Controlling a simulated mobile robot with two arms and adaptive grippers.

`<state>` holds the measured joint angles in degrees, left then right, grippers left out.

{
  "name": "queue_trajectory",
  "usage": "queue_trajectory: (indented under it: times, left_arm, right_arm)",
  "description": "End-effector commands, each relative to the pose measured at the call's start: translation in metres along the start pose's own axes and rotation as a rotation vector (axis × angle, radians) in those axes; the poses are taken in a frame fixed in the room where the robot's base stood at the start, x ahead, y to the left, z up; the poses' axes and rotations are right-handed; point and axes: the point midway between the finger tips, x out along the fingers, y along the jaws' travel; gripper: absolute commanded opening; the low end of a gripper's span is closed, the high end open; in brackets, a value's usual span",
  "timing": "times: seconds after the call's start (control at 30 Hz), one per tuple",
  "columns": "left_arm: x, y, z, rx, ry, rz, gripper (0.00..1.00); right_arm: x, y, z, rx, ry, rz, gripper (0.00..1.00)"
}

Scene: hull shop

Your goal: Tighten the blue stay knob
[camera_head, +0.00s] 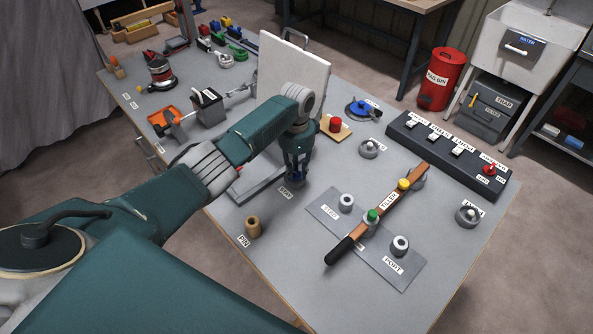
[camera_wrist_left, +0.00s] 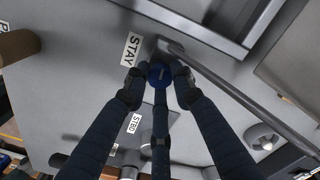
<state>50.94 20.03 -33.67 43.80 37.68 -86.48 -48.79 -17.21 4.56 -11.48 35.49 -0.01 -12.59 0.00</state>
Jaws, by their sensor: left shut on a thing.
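The blue stay knob (camera_wrist_left: 160,75) shows in the left wrist view beside the STAY label (camera_wrist_left: 131,48). It is a round blue knob with a pale mark on top. My left gripper (camera_wrist_left: 158,80) is shut on it, with fingers on both sides of it. In the head view my left gripper (camera_head: 296,172) points down at the table above the STAY label (camera_head: 286,193), and its fingers hide most of the knob. A grey metal bar (camera_wrist_left: 225,95) runs away from beside the knob. My right gripper is not in either view.
A wooden tiller (camera_head: 388,202) lies over the grey plate (camera_head: 405,275) to the right. A tan pin (camera_head: 253,227) stands near the front edge. A white upright panel (camera_head: 293,75) stands behind my left arm. A dark switch panel (camera_head: 440,150) lines the right edge.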

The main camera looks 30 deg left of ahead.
Motion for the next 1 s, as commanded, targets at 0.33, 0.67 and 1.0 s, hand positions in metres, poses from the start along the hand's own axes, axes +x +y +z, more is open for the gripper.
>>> queue_trajectory:
  times: [0.33, 0.67, 1.0]
  left_arm:
    - [-0.0019, -0.0019, -0.0006, 0.144, 0.002, -0.005, 0.00]
    - [-0.0023, -0.0022, -0.0007, 0.172, 0.003, -0.006, 0.00]
    - [-0.0022, -0.0020, -0.0008, 0.172, 0.003, -0.006, 0.43]
  right_arm:
    - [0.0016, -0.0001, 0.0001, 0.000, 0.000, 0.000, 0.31]
    - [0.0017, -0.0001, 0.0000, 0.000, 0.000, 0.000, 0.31]
    - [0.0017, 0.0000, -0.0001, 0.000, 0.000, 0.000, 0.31]
